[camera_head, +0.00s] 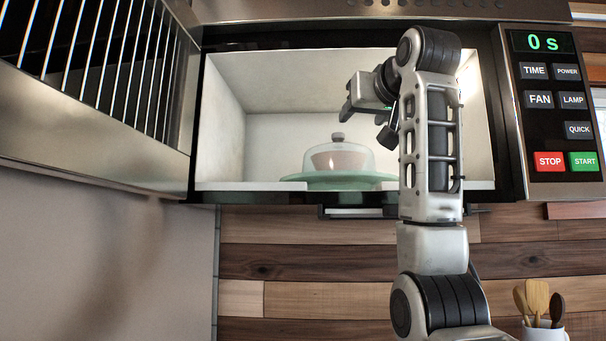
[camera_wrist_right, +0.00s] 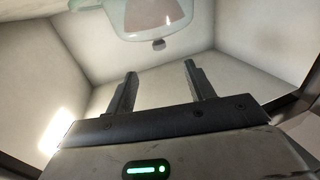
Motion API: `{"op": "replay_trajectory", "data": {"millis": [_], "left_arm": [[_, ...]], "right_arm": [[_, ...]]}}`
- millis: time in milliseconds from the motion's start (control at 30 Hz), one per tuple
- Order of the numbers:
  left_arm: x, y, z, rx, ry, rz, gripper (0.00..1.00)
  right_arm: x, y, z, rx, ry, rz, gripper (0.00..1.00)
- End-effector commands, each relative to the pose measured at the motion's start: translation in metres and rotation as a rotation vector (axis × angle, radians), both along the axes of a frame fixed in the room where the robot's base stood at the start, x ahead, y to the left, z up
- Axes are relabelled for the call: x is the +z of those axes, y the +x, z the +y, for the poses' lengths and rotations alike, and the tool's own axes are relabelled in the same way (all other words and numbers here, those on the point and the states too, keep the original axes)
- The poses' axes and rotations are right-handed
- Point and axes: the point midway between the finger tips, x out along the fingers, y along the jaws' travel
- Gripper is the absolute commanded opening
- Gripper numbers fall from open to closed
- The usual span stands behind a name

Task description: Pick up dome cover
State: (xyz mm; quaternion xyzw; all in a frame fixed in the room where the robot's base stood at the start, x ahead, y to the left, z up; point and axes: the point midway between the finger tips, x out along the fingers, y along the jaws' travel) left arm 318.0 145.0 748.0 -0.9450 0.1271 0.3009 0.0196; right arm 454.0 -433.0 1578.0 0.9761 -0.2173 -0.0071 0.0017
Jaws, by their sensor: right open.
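The dome cover (camera_head: 363,160) is a clear dome with a grey knob on top. It stands upright on a green plate (camera_head: 320,181) inside the open microwave, and a pinkish-brown thing (camera_head: 339,160) shows through it. My right gripper (camera_head: 365,115) is inside the microwave opening, above the dome and a little to its right, apart from it. In the right wrist view the gripper (camera_wrist_right: 160,80) is open with nothing between its fingers. The dome cover (camera_wrist_right: 183,14) and its knob (camera_wrist_right: 159,45) appear upside down beyond the fingertips there. My left gripper is not in view.
The microwave door (camera_head: 90,110) stands open at the left. The control panel (camera_head: 555,110) is at the right and reads 0 s. The pale cavity wall (camera_head: 222,120) left of the dome has free room. A mug of wooden utensils (camera_head: 543,330) stands at the lower right.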

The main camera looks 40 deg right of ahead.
Motion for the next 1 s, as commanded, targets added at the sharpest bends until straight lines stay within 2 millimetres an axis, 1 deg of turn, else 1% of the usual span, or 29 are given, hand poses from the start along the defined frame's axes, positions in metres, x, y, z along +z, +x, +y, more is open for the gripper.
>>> {"op": "replay_trajectory", "data": {"millis": [67, 167, 300, 367, 500, 600, 767, 900, 1000], "left_arm": [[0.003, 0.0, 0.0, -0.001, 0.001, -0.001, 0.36], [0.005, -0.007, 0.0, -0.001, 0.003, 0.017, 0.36], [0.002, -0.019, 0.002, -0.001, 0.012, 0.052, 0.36], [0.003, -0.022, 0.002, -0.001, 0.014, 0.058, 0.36], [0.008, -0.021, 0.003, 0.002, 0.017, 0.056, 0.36], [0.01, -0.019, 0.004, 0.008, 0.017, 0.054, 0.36], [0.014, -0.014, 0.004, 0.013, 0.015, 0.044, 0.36], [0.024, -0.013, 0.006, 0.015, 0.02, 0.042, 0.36], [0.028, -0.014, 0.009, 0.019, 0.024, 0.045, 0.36]], "right_arm": [[0.002, 0.003, -0.003, -0.001, 0.001, -0.003, 0.54], [0.003, 0.018, -0.01, -0.002, 0.003, 0.001, 0.54], [0.003, 0.046, -0.023, -0.003, 0.003, 0.003, 0.54], [0.003, 0.058, -0.029, -0.002, 0.003, 0.003, 0.54], [0.003, 0.081, -0.039, -0.001, 0.002, 0.001, 0.54], [0.001, 0.091, -0.043, 0.0, 0.001, 0.0, 0.54], [0.001, 0.099, -0.047, 0.0, 0.0, -0.002, 0.54], [0.002, 0.117, -0.055, -0.002, 0.001, 0.002, 0.54], [0.002, 0.131, -0.062, -0.002, 0.002, 0.001, 0.54]]}}
